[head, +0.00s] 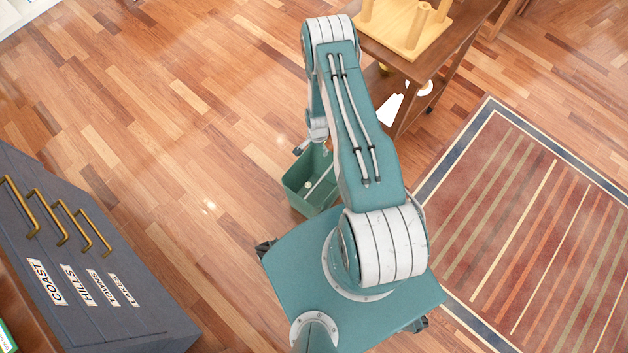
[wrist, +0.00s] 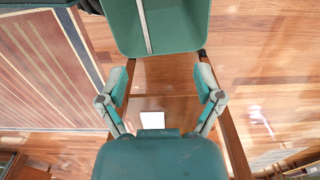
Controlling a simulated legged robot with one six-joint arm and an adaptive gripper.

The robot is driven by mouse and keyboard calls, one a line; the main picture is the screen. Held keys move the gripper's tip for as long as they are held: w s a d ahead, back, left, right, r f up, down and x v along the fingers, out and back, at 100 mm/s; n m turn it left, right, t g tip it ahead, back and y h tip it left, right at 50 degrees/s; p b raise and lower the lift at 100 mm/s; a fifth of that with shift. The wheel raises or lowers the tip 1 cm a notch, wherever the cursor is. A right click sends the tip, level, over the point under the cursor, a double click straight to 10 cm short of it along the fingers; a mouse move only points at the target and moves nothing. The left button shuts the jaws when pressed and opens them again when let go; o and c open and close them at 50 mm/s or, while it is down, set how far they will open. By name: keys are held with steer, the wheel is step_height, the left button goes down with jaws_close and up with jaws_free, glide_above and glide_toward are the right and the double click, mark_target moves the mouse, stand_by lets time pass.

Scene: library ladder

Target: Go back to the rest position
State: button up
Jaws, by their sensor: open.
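My gripper (wrist: 160,95) is open in the wrist view, with its two teal fingers spread left and right and nothing between them. In the head view my arm is folded, and only a small dark part of the gripper end shows beside the arm, above the green bin. The green bin (head: 298,190) stands at the front of my base, with a pale rod and a small white thing inside. It also shows at the top of the wrist view (wrist: 180,38), apart from the fingers.
A wooden cart (head: 462,50) with a pegged pale wood stand (head: 400,28) is at the top right. A dark drawer cabinet (head: 120,290) with brass handles and labels is at the left. A striped rug (head: 540,230) lies at the right. The wooden floor (head: 170,120) between is clear.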

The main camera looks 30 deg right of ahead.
stand_by(0.3)
steer(key=w+a+r+n+t, duration=0.1)
steer(key=w+r, duration=0.2)
steer(key=r, duration=0.6)
steer(key=w+a+r+n, duration=0.1)
steer(key=w+r+n, duration=0.1)
steer(key=r, duration=0.8)
steer(key=w+a+r+n+t, duration=0.1)
steer(key=w+r, duration=0.2)
steer(key=r, duration=0.6)
steer(key=s+a+r+n+t, duration=0.1)
steer(key=s+a+r+n, duration=0.15)
steer(key=r, duration=0.65)
steer(key=s+a+r+n, duration=0.1)
steer(key=s+r, duration=0.2)
steer(key=r, duration=0.7)
steer(key=s+a+r+n+t, duration=0.1)
steer(key=s+a+r+n, duration=0.2)
steer(key=s+r, duration=0.4)
steer(key=s+a+r+n+t, duration=0.1)
steer(key=s+a+r+n, duration=0.2)
steer(key=s+r, duration=0.4)
steer(key=s, duration=0.7)
steer(key=shift+s+r+t, duration=0.2)
steer(key=shift+s+t, duration=0.1)
steer(key=shift+s, duration=0.05)
